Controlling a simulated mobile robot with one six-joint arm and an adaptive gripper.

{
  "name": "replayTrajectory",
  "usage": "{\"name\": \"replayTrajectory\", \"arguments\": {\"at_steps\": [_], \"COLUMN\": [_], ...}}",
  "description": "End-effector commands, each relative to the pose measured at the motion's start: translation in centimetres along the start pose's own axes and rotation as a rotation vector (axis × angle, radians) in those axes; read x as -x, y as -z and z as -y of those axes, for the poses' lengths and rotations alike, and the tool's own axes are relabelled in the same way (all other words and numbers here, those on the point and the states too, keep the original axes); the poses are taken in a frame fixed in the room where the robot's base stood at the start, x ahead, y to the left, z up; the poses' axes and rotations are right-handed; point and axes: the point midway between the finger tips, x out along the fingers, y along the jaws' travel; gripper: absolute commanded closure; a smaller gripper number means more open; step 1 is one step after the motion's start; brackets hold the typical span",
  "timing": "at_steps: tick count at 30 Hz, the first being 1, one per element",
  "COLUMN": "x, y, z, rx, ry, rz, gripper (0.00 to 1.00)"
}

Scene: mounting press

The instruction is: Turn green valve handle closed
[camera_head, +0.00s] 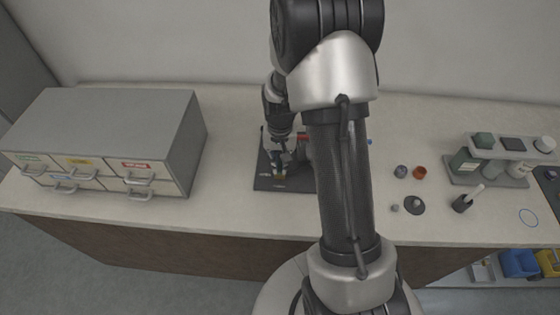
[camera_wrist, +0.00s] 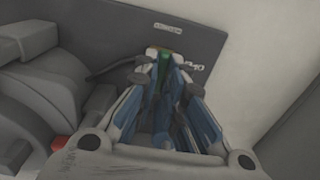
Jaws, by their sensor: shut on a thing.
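The green valve handle (camera_wrist: 164,58) shows as a small green strip between my fingertips in the wrist view; most of it is hidden by the fingers. My gripper (camera_wrist: 165,66), with blue fingers, is shut on it. In the head view my gripper (camera_head: 278,173) points down over the dark base plate (camera_head: 262,184) of the press. The handle cannot be made out there. My arm hides most of the press in the head view. The handle's exact angle cannot be told.
A grey drawer cabinet (camera_head: 115,130) stands to the left on the bench. To the right are an orange-red cup (camera_head: 420,172), a grey cup (camera_head: 401,171) and a bottle rack (camera_head: 490,180). In the wrist view, a large grey rounded body (camera_wrist: 40,85) is close on the left.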

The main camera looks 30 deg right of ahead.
Motion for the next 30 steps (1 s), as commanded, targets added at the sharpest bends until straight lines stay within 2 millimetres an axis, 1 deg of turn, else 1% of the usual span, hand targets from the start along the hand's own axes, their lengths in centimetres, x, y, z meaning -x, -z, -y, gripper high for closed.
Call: {"name": "replayTrajectory", "arguments": {"at_steps": [15, 16, 24, 30], "x": [0.03, 0.03, 0.02, 0.01], "y": [0.06, 0.05, 0.03, 0.01], "z": [0.01, 0.02, 0.01, 0.01], "rx": [-0.019, -0.019, -0.019, -0.019], "ry": [0.0, 0.0, 0.0, 0.0], "rz": [-0.002, -0.002, -0.001, 0.0], "gripper": [1.0, 0.89, 0.71, 0.7]}}
